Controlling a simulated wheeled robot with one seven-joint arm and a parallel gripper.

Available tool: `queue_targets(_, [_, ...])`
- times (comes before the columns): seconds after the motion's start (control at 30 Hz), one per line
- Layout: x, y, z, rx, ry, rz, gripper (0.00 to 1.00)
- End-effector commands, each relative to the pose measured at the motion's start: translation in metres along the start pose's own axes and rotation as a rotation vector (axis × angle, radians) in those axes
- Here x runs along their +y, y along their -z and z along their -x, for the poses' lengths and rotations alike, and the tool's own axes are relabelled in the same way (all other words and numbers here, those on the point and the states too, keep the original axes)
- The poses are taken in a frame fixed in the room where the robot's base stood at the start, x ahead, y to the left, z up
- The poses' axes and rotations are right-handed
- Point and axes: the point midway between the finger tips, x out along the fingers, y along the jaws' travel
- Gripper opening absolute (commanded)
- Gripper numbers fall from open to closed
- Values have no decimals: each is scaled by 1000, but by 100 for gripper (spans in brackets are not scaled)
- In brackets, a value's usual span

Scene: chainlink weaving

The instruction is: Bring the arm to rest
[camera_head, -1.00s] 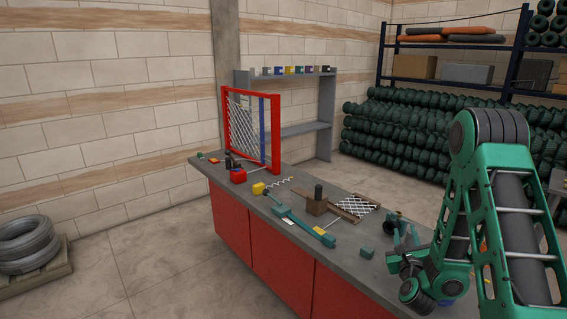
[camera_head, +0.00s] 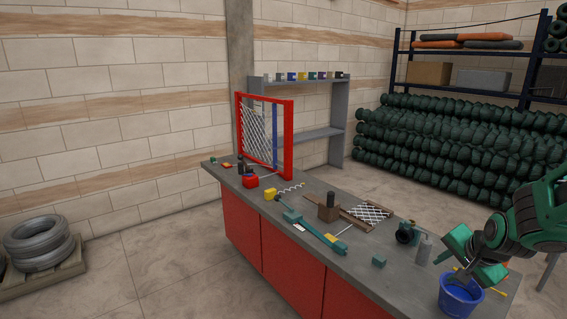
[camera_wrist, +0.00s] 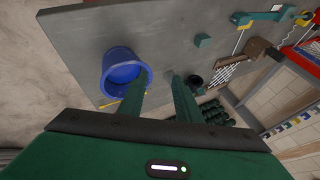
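My green arm reaches in from the right edge of the head view. My gripper (camera_head: 462,264) is close to the blue bucket (camera_head: 461,296) near the bench's right end and partly overlaps it in that view. In the wrist view my gripper (camera_wrist: 160,84) shows two dark green fingers with a gap between them and nothing held. The blue bucket also shows in the wrist view (camera_wrist: 119,68), just left of the left finger. Whether a finger touches the bucket cannot be told.
The grey-topped bench (camera_head: 333,275) carries a red mesh frame (camera_head: 288,140), a teal bar tool (camera_head: 315,230), a wooden frame with mesh (camera_head: 370,212), a small teal block (camera_head: 378,262) and a grey cylinder (camera_head: 424,249). Floor at left is clear up to wire coils (camera_head: 38,243).

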Motion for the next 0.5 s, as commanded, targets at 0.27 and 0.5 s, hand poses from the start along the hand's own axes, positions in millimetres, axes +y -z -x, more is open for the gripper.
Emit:
queue_targets(0.27, [86,-24,94,-170,-257,311,31])
queue_targets(0.5, [146,-62,170,-384,-367,477,31])
